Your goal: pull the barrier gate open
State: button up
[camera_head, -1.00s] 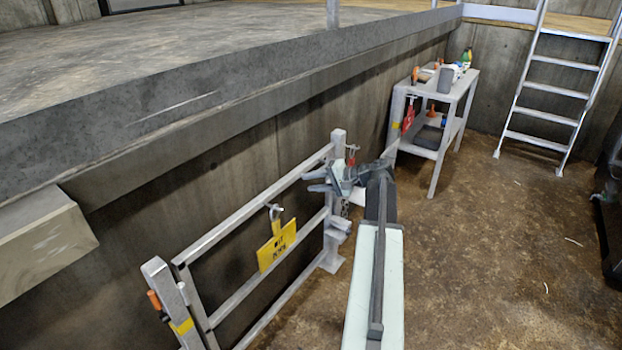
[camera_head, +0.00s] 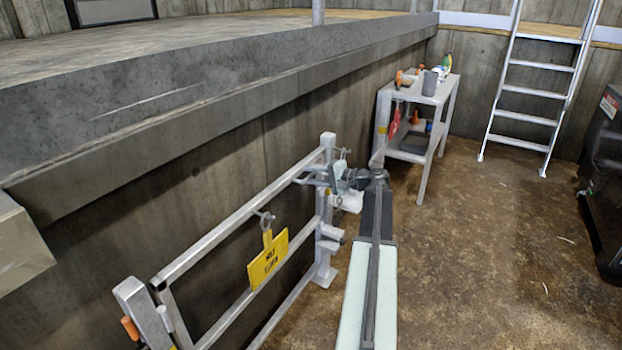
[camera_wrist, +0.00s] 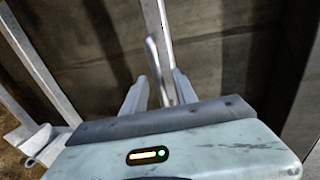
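The barrier gate (camera_head: 240,220) is a grey metal rail frame along the concrete wall. A yellow tag (camera_head: 268,258) hangs on it. Its right end is at an upright post (camera_head: 327,235), with no clear gap between them. My gripper (camera_head: 318,178) is at the gate's right end, beside the post. In the wrist view my gripper (camera_wrist: 158,88) has its two fingers apart. A thin grey bar (camera_wrist: 153,60), seemingly the gate's handle, shows between them. A gap shows beside the bar; contact cannot be told. A gate rail (camera_wrist: 162,25) runs behind it.
A grey side table (camera_head: 440,90) with bottles and tools stands beyond the post. A ladder (camera_head: 525,90) leans at the back right. A dark machine (camera_head: 608,150) is at the right edge. The brown floor (camera_head: 470,270) right of the gate is clear.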

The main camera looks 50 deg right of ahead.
jog(key=shift+w+a, duration=0.1)
jog(key=shift+w, duration=0.15)
grip_shut()
dwell(1.4)
